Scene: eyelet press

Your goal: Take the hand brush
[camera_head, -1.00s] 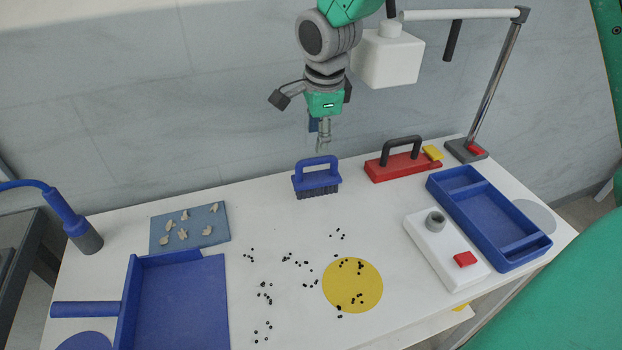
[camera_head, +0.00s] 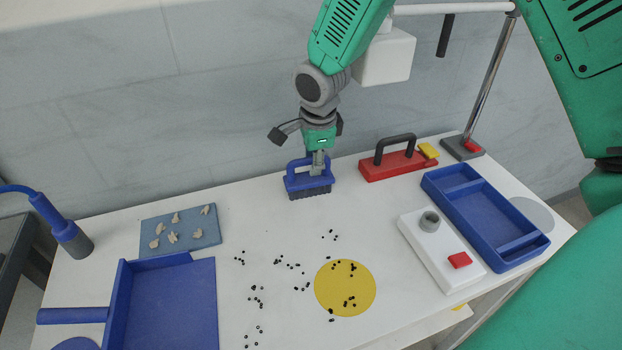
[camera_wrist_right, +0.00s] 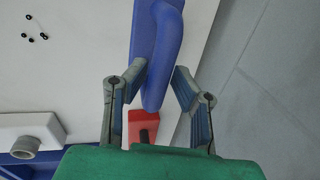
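The blue hand brush (camera_head: 307,183) stands bristles-down near the table's back edge, its loop handle upward. My right gripper (camera_head: 318,172) has come down from above to the handle. In the right wrist view, the brush's blue handle (camera_wrist_right: 163,60) lies between the two fingers of my right gripper (camera_wrist_right: 160,72). The fingers are spread on either side of it; firm contact is not visible. The handle hides part of the far fingertip. My left gripper is not in view.
A red block with a black handle (camera_head: 395,165) stands right of the brush. Further right are a white press base (camera_head: 440,252) and a blue tray (camera_head: 487,215). A blue dustpan (camera_head: 165,305) lies front left. Small black eyelets lie scattered around a yellow disc (camera_head: 345,288).

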